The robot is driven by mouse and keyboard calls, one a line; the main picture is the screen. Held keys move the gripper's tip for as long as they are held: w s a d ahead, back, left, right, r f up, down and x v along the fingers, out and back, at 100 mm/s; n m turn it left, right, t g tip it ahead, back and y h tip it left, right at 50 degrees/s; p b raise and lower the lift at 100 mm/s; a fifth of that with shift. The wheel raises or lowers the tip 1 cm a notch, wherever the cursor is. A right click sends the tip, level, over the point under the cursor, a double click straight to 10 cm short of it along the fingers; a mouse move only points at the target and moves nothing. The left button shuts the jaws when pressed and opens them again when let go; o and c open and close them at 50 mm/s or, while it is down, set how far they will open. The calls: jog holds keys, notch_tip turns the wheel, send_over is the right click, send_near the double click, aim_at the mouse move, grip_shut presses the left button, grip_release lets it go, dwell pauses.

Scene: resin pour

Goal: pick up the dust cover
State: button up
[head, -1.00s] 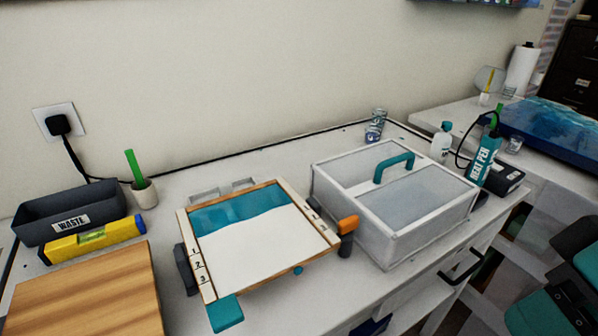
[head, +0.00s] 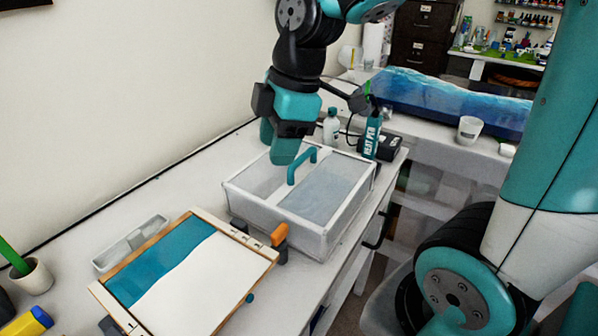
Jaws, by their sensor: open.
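The dust cover (head: 330,196) is a clear box with a pale frame and a teal handle (head: 300,166) across its top. It stands on the white bench in the middle of the head view. My gripper (head: 276,146) hangs pointing down over the cover's far left side, its teal fingers just left of the handle in the picture. It is open and I see nothing between its fingers. It looks apart from the handle, but the exact gap and height are hard to tell. The gripper hides part of the cover's back edge.
A framed panel with teal and white areas (head: 190,275) lies left of the cover, with an orange clamp (head: 280,236) between. A white cup (head: 468,130) stands far right.

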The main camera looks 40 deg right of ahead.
jog(key=w+d+r+n+h+p, duration=0.1)
jog(key=w+d+r+n, duration=0.15)
jog(key=d, duration=0.35)
jog(key=w+d+r+n+h+p, duration=0.1)
jog(key=w+d+n+p, duration=0.1)
jog(key=w+d+n, duration=0.35)
jog(key=p, duration=0.2)
send_near(303, 155)
jog(key=shift+m, duration=0.4)
jog(key=f, duration=0.5)
jog(key=shift+w+a+f, duration=0.2)
jog(key=shift+a+f, duration=0.05)
jog(key=shift+a, duration=0.05)
jog(key=shift+w+f+p, duration=0.2)
jog(key=shift+f+p, duration=0.1)
jog(key=shift+f, duration=0.6)
jog(key=shift+w+f+p, duration=0.15)
jog(key=shift+f+p, duration=0.15)
jog(key=shift+f, duration=0.55)
jog(key=shift+w+f+p, duration=0.2)
jog(key=shift+f+p, duration=0.1)
jog(key=shift+f, duration=0.6)
grip_shut()
